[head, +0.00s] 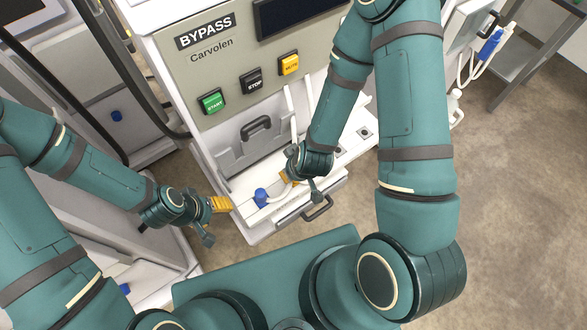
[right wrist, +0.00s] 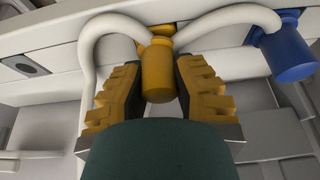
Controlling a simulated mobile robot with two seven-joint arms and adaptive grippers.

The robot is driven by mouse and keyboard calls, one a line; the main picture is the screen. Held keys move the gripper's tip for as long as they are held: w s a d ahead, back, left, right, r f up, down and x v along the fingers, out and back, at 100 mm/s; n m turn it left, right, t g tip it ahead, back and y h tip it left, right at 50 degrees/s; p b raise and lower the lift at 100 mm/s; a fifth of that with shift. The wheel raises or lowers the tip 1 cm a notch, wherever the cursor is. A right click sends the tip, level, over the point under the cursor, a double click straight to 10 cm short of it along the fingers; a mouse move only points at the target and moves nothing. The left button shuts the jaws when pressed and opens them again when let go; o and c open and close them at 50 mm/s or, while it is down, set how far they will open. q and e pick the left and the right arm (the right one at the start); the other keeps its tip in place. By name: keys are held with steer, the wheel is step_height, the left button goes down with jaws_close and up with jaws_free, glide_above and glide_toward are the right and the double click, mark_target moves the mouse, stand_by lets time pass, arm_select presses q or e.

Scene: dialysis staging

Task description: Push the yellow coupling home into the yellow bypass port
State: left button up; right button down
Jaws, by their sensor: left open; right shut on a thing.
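The yellow coupling (right wrist: 157,72) shows in the right wrist view between the ribbed finger pads of my right gripper, which is shut on it. In the head view my right gripper (head: 290,177) is at the machine's front ledge and hides most of the coupling. A yellow piece (right wrist: 163,30), seemingly the bypass port, shows directly above the coupling against the ledge. White tubing partly covers this spot, so I cannot tell how deep the coupling sits. My left gripper (head: 214,219) is open and empty, left of the ledge.
A blue coupling (head: 261,195) with white tubing (right wrist: 110,22) sits beside the yellow one on the ledge. The bypass machine's panel (head: 225,70) with several buttons rises behind. A drawer handle (head: 318,209) is below the right gripper. Open floor (head: 510,220) lies to the right.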

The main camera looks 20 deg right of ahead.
steer(key=shift+f, duration=0.35)
steer(key=c, duration=0.8)
jaws_free()
step_height(320, 180, up, 4)
steer(key=p, duration=0.3)
steer(key=shift+f+p, duration=0.25)
steer(key=shift+p, duration=0.1)
step_height(320, 180, up, 16)
steer(key=p, duration=1.5)
steer(key=w+d+b, duration=0.1)
steer(key=w+d, duration=0.1)
steer(key=d, duration=0.5)
steer(key=w+d+b, duration=0.1)
steer(key=w+d, duration=0.1)
steer(key=d, duration=0.6)
steer(key=w+d+b, duration=0.2)
steer(key=d, duration=0.6)
steer(key=shift+w+f, duration=0.3)
steer(key=shift+w, duration=0.1)
